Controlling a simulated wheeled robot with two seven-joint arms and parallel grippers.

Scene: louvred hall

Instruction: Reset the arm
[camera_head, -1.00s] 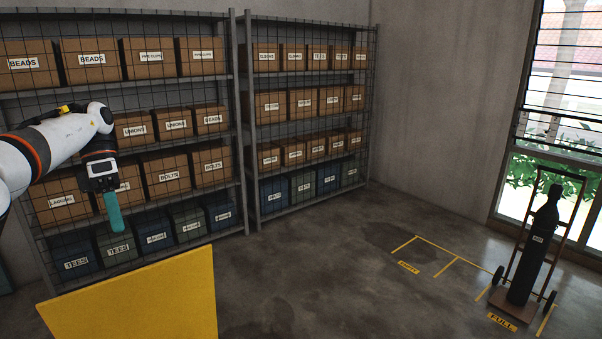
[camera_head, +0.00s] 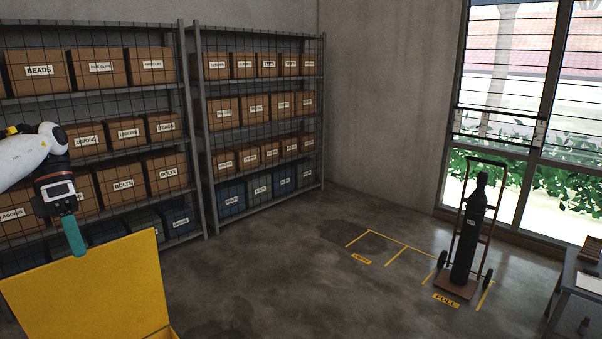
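My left arm, white with black and orange parts, comes in from the left edge. My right gripper is out of view.
A yellow panel (camera_head: 92,290) stands close at lower left. Two mesh-fronted shelving units (camera_head: 203,130) hold labelled boxes. A black cylinder (camera_head: 468,235) stands on a hand truck (camera_head: 455,288) by the window. A table (camera_head: 572,283) shows at the right edge. The middle floor is clear.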

